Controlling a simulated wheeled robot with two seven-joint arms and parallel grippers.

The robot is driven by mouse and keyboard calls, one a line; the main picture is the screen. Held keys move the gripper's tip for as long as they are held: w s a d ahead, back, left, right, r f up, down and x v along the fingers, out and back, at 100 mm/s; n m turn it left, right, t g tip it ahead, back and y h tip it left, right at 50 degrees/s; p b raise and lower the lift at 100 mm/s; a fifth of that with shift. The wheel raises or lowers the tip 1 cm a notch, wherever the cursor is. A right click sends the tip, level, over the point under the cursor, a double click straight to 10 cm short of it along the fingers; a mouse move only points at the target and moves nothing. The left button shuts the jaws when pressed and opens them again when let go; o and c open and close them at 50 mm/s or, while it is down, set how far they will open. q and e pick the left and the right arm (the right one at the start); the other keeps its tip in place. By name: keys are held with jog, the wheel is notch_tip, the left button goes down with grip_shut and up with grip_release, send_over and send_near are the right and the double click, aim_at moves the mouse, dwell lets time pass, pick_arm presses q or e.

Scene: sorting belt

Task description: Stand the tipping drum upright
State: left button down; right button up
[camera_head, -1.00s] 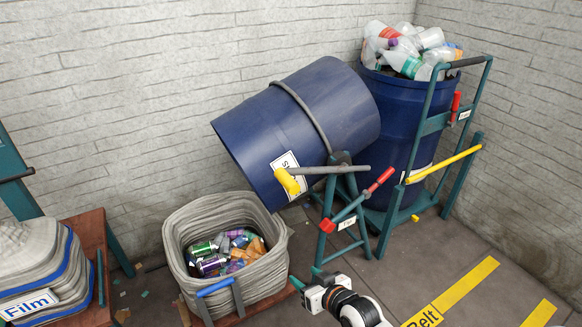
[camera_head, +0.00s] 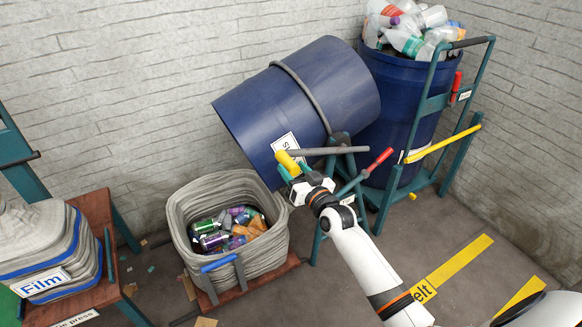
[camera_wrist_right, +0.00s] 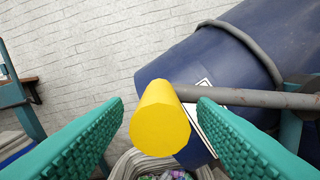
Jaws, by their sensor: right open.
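The blue tipping drum (camera_head: 300,95) lies tilted on its teal stand, its mouth facing down to the left above the grey bin. A grey lever with a yellow handle (camera_head: 287,163) sticks out from its pivot. My right gripper (camera_head: 293,172) is at the handle. In the right wrist view the yellow handle (camera_wrist_right: 160,122) lies between the two green, open fingers, apart from both. The drum (camera_wrist_right: 240,60) also shows behind the lever there. My left gripper is not in view.
A grey bin (camera_head: 180,222) with crushed cans stands below the drum's mouth. A second blue drum (camera_head: 400,110) full of bottles stands on a trolley at the right. A red-tipped lever (camera_head: 380,160) is close to my right arm. Stacked Film sacks (camera_head: 40,250) sit at the left.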

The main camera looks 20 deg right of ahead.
jog(key=shift+w+a, duration=0.1)
jog(key=shift+w, duration=0.9)
